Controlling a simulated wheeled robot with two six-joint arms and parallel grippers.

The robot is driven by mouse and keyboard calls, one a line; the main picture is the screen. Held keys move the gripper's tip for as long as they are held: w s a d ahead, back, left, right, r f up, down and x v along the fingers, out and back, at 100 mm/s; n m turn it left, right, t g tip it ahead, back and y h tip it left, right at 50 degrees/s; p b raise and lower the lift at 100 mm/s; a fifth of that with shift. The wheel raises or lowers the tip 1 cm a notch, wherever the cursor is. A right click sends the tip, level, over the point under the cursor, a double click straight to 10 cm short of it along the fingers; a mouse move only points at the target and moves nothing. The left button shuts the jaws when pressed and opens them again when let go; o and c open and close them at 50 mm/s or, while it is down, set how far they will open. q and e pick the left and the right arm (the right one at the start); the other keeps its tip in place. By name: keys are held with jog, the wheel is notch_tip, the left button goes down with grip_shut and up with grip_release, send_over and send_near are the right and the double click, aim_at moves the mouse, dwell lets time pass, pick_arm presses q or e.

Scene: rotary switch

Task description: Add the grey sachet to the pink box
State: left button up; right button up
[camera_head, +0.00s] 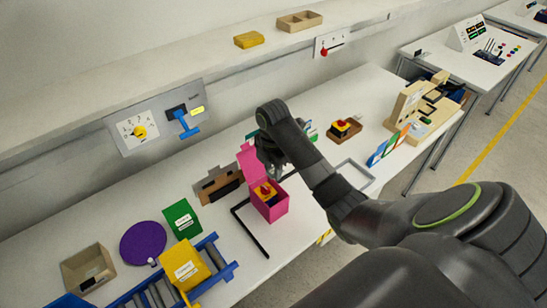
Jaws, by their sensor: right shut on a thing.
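The pink box (276,209) stands on the white table with its pink lid (247,163) raised at the back. A yellow and red thing (265,190) shows inside its opening. My right gripper (268,170) is just above the box, in front of the raised lid, with its arm coming in from the right. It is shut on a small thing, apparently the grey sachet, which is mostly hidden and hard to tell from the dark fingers. My left gripper is not in view.
A black frame outline (250,232) lies around the box. A brown box (218,185) stands to its left, beyond a green box (182,219). A grey tray (356,174) lies right. Switch panels (155,117) line the wall.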

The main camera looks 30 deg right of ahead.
dwell(0.4)
notch_tip(320, 180, down, 7)
jog(key=b, duration=0.3)
dwell(0.4)
jog(key=shift+r, duration=0.1)
jog(key=o, duration=1)
jog(key=shift+o, duration=0.2)
notch_tip(320, 180, up, 3)
jog(key=p, duration=0.3)
jog(key=shift+r, duration=2.5)
